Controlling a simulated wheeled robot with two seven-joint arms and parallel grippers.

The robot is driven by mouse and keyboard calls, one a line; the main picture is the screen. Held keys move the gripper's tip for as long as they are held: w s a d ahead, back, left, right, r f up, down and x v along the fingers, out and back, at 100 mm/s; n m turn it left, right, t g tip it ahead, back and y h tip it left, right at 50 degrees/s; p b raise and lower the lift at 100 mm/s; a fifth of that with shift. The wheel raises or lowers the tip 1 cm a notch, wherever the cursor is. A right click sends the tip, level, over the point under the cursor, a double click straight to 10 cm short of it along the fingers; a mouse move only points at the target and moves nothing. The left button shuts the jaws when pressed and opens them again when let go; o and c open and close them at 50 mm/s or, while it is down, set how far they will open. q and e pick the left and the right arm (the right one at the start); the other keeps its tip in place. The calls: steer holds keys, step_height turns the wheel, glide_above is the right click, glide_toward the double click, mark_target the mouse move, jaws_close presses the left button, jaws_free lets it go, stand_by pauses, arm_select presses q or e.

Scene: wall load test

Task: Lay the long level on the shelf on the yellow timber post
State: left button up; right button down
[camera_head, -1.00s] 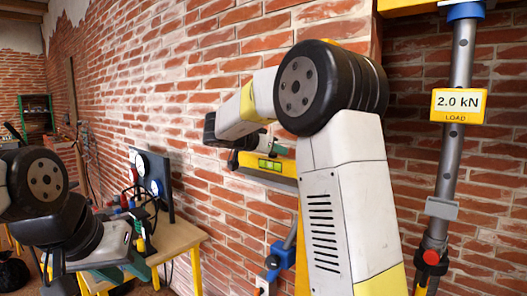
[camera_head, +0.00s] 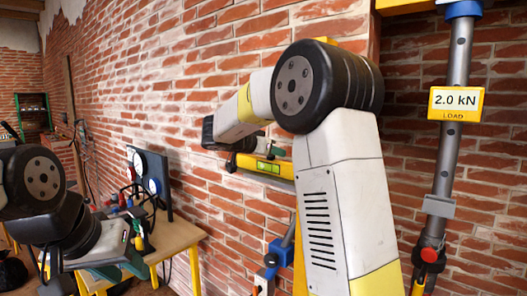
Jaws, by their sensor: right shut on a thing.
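The long level (camera_head: 267,167) is yellow with a green vial and shows in the middle of the view, in front of the brick wall. My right gripper (camera_head: 274,151) is shut on it from above; my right arm hides much of the gripper and the level's right end. The yellow timber post (camera_head: 300,262) shows only as a narrow strip left of my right arm. I cannot make out the shelf or whether the level touches it. My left gripper (camera_head: 122,262) is low at the left, near the table; its fingers are too unclear to tell their opening.
A grey prop (camera_head: 449,165) with a yellow 2.0 kN load display (camera_head: 455,104) stands at the right. A blue clamp (camera_head: 278,252) is beside the post.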

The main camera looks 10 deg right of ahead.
steer(key=c, duration=1.2)
jaws_free()
steer(key=shift+f, duration=0.1)
steer(key=shift+o, duration=0.2)
